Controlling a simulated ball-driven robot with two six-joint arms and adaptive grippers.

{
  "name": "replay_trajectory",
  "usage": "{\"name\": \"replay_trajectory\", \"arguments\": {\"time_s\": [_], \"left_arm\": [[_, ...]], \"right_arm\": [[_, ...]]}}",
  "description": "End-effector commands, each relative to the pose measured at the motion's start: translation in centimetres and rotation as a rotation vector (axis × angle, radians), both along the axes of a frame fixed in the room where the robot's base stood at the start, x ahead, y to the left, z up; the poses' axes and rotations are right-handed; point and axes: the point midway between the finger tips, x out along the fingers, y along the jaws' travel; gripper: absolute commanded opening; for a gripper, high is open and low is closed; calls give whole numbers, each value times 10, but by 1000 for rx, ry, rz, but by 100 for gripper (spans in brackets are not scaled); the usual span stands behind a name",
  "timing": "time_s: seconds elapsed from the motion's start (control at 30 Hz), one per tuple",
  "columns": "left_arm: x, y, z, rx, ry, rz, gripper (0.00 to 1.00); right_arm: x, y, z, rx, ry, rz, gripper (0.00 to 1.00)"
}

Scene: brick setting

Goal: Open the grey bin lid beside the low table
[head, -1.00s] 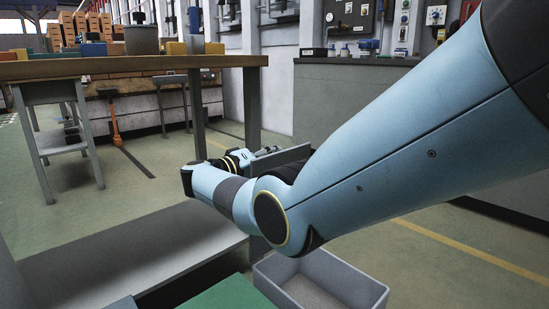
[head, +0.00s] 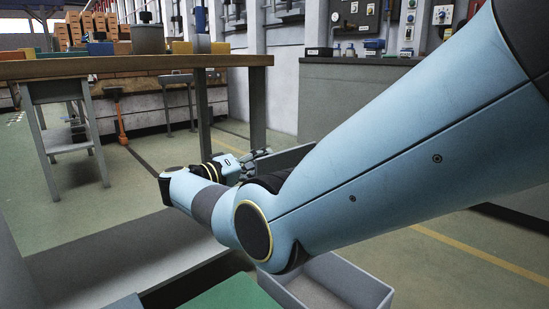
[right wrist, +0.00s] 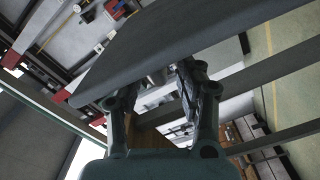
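My right arm reaches in from the right in the head view, and its gripper (head: 262,154) is beside a grey slanted panel (head: 290,155), which looks like the bin lid. The forearm covers part of that panel and whatever is under it. In the right wrist view the dark grey panel (right wrist: 170,52) crosses close in front of my right gripper (right wrist: 160,85). Its two fingers stand apart, with the tips at or behind the panel's edge; contact cannot be told. A low grey table surface (head: 125,250) lies left of the arm. My left gripper is out of view.
An open grey box (head: 350,283) is below my arm at the bottom. A green surface (head: 235,293) is beside it. A wooden workbench (head: 130,65) stands behind, its leg near my wrist. A grey cabinet (head: 350,95) is at the back.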

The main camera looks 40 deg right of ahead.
Motion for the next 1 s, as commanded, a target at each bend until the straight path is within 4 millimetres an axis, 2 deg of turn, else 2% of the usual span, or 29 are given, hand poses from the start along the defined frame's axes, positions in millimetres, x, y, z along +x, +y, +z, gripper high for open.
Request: {"name": "replay_trajectory", "arguments": {"time_s": [0.1,0.33,0.47,0.9,1.0], "left_arm": [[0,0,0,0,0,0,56],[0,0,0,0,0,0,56],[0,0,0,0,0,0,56],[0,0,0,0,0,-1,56],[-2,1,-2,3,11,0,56]], "right_arm": [[-2,28,-1,3,1,3,36],[-4,59,-1,1,2,1,36],[-5,64,-1,1,1,1,36],[-5,64,-1,0,1,0,36],[-4,63,8,0,-6,1,36]]}}
